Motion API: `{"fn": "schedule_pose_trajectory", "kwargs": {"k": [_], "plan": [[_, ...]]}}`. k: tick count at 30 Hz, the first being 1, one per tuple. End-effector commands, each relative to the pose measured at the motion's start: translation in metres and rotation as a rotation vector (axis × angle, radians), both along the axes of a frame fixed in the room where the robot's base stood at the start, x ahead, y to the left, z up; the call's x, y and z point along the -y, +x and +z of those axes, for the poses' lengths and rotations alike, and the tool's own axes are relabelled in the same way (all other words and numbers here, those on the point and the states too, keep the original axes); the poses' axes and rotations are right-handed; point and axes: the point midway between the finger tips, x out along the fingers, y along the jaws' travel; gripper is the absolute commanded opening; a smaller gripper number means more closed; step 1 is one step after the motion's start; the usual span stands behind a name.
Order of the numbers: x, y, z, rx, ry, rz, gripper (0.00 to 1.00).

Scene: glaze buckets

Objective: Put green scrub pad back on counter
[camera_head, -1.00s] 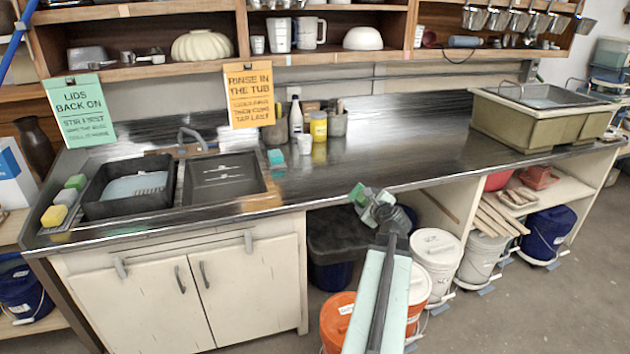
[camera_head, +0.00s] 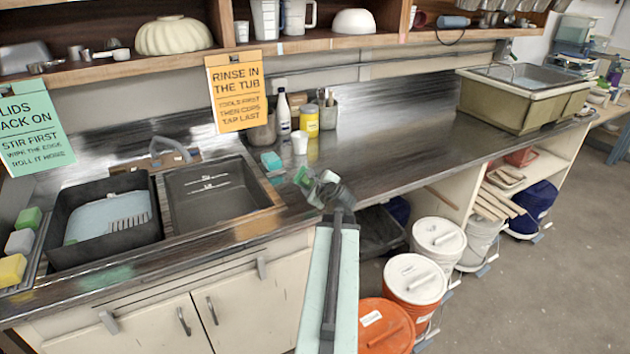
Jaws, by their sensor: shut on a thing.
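My gripper (camera_head: 313,184) is shut on the green scrub pad (camera_head: 302,177), which shows as a small green patch at the jaws. The rest of the pad is hidden by the gripper. In the picture the pad overlaps the front part of the dark metal counter (camera_head: 405,150), right of the sink; I cannot tell its height above the surface.
A yellow jar (camera_head: 309,120), a white bottle (camera_head: 283,113) and tool pots stand farther back. The sink (camera_head: 210,190) and black tub (camera_head: 105,215) are left. The counter's right middle is clear up to a large olive tub (camera_head: 520,110). Lidded buckets (camera_head: 412,278) stand below.

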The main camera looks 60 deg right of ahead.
Motion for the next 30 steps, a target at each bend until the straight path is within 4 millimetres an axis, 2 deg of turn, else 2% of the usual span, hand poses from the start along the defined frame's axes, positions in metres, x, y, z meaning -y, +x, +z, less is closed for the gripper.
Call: {"fn": "schedule_pose_trajectory", "kwargs": {"k": [7,11,15,18,21,26,30], "plan": [[0.003,-0.004,0.003,-0.013,0.004,0.001,0.27],[-0.002,0.002,0.011,-0.13,0.038,0.084,0.27],[-0.012,-0.001,0.008,-0.453,0.084,0.258,0.27],[-0.018,-0.017,-0.001,-0.714,0.091,0.348,0.27],[-0.021,-0.033,0.0,-0.917,0.088,0.395,0.27],[-0.021,-0.059,0.017,-1.181,0.08,0.432,0.27],[-0.019,-0.084,0.042,-1.363,0.077,0.44,0.27]]}}
